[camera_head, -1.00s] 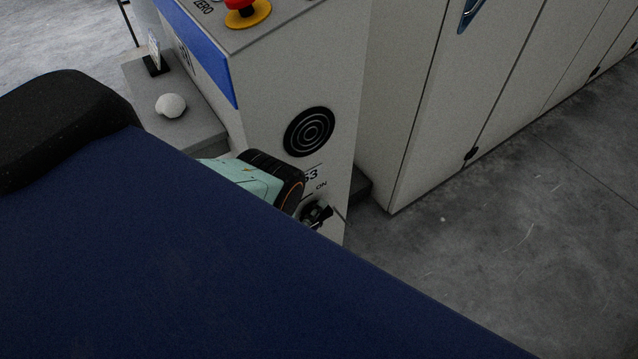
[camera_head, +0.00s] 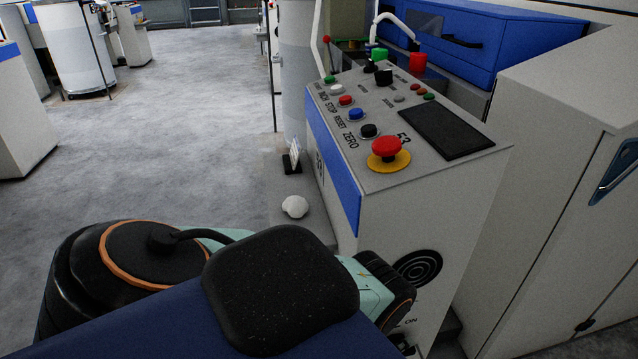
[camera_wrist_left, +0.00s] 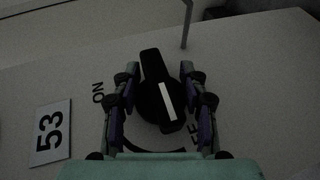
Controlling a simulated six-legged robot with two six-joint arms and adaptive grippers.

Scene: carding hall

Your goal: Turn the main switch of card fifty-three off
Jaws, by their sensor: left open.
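The main switch (camera_wrist_left: 151,66) of card 53 is a black rotary knob with a white mark, in the left wrist view. Its mark points down and slightly right, on the OFF side of the printed arc. The ON label (camera_wrist_left: 98,92) is left of it; the OFF label (camera_wrist_left: 195,138) is partly hidden by a finger. My left gripper (camera_wrist_left: 160,75) is open, one finger on each side of the knob; I cannot tell whether they touch it. In the head view my left gripper (camera_head: 402,343) is low at the panel face, where my arm mostly hides the switch.
A number plate "53" (camera_wrist_left: 50,132) is beside the switch. A thin rod (camera_wrist_left: 187,25) stands above it. The control desk (camera_head: 470,185) carries a red emergency stop (camera_head: 387,148) and several buttons. A black ringed disc (camera_head: 418,267) is on its face. Open floor (camera_head: 190,120) lies left.

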